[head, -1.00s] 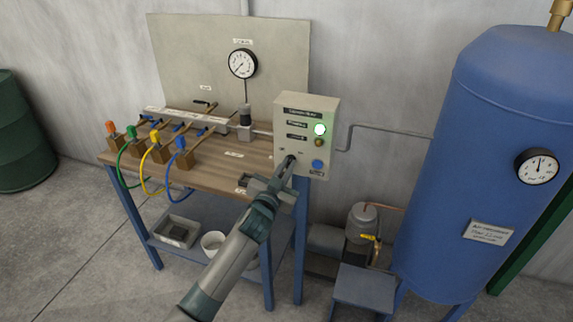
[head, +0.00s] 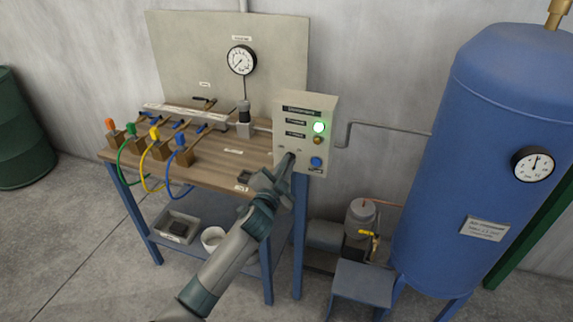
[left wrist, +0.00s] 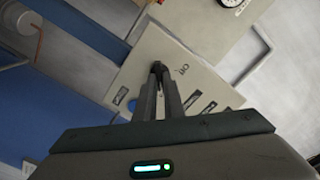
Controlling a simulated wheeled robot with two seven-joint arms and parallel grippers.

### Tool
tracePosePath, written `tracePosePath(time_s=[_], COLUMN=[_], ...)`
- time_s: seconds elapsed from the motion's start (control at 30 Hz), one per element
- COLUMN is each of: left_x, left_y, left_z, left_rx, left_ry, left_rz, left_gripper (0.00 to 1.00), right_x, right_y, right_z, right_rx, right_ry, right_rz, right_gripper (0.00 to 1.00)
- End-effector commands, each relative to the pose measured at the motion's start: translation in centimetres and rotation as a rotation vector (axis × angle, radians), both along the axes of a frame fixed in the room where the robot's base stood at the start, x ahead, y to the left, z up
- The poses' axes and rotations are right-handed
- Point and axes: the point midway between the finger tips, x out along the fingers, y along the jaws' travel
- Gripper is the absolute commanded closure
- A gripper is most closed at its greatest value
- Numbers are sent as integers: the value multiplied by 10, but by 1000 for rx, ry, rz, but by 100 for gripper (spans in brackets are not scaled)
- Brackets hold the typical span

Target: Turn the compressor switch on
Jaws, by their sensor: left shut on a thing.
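The compressor control box (head: 323,109) is a beige panel on a blue post at the right of the workbench. In the left wrist view the fingertips (left wrist: 158,70) close around the dark switch knob (left wrist: 157,65), beside small lettering on the panel (left wrist: 145,55). The fingers hide most of the knob. My right gripper is not in view.
The bench (head: 225,160) carries several valves with coloured hoses and a gauge (head: 242,60) on a backboard. A blue tank (head: 450,150) with a gauge (head: 533,163) stands at right. A small compressor (head: 360,220) sits low between them. Open floor lies in front.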

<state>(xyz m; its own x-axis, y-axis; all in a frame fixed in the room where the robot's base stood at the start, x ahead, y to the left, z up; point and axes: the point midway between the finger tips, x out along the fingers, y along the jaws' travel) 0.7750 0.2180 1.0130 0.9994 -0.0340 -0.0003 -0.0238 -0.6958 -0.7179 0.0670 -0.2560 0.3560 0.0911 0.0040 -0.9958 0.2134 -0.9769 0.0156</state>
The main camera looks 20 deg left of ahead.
Motion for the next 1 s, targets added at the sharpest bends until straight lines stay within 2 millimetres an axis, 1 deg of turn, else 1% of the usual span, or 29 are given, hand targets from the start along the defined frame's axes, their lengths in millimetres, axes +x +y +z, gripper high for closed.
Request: tracePosePath(time_s=[0.2,0.23,0.27,0.3,0.73,0.87,1.0], left_x=[0,0,0,0,-3,-11,-26], left_y=[0,0,0,0,0,0,1], left_z=[1,1,1,1,0,-1,-2], left_rx=[2,2,2,2,0,0,-1], left_ry=[-1,-1,-1,-1,-1,-1,-1], left_rz=[0,0,0,0,0,-1,-1], left_gripper=[100,89,82,73,73,73,73], right_x=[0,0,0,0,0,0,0], right_y=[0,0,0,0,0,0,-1], right_z=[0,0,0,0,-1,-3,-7], right_rx=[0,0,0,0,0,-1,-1], right_ry=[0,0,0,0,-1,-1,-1], right_rz=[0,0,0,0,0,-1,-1], right_gripper=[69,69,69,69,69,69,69])
